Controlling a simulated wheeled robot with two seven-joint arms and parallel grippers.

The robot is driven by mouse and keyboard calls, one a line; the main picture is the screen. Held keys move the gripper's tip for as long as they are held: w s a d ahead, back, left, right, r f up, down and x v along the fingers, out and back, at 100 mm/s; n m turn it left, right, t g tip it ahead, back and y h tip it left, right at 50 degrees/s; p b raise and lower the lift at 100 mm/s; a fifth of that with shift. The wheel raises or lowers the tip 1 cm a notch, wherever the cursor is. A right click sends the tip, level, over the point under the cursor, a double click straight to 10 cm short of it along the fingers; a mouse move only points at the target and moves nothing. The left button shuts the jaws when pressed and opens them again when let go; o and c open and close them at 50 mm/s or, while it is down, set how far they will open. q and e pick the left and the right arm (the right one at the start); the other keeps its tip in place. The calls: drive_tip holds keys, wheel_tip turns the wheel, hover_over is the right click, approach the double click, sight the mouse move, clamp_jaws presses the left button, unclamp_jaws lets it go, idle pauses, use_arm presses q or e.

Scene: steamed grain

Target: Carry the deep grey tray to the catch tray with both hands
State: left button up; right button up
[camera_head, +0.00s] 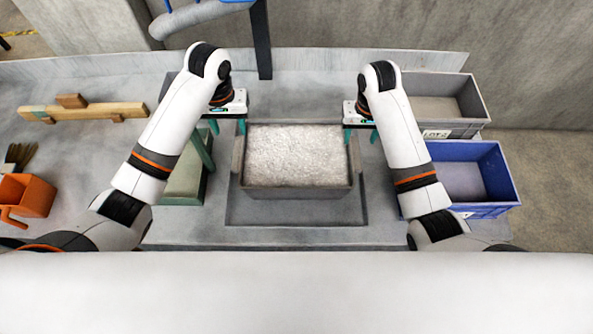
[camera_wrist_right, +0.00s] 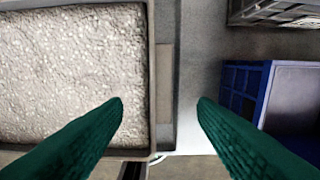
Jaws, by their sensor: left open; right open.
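The deep grey tray (camera_head: 300,193) is full of pale steamed grain and stands in the middle of the bench. It sits inside a low, wider grey tray or recess (camera_head: 300,212), which may be the catch tray; I cannot tell for sure. My left gripper (camera_head: 228,127) is open above the tray's left side, near its far corner. My right gripper (camera_head: 361,135) is open above the tray's right side, near its far corner. In the right wrist view the green fingers (camera_wrist_right: 160,103) are apart, with the grey tray's right wall (camera_wrist_right: 152,75) towards the left finger.
A grey crate (camera_head: 475,100) and a blue crate (camera_head: 507,170) stand at the right. A green box (camera_head: 185,180) lies left of the tray. A wooden tool (camera_head: 95,111) and an orange container (camera_head: 28,195) are further left. A dark post (camera_head: 262,40) rises behind.

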drive_tip(key=shift+r, duration=1.6)
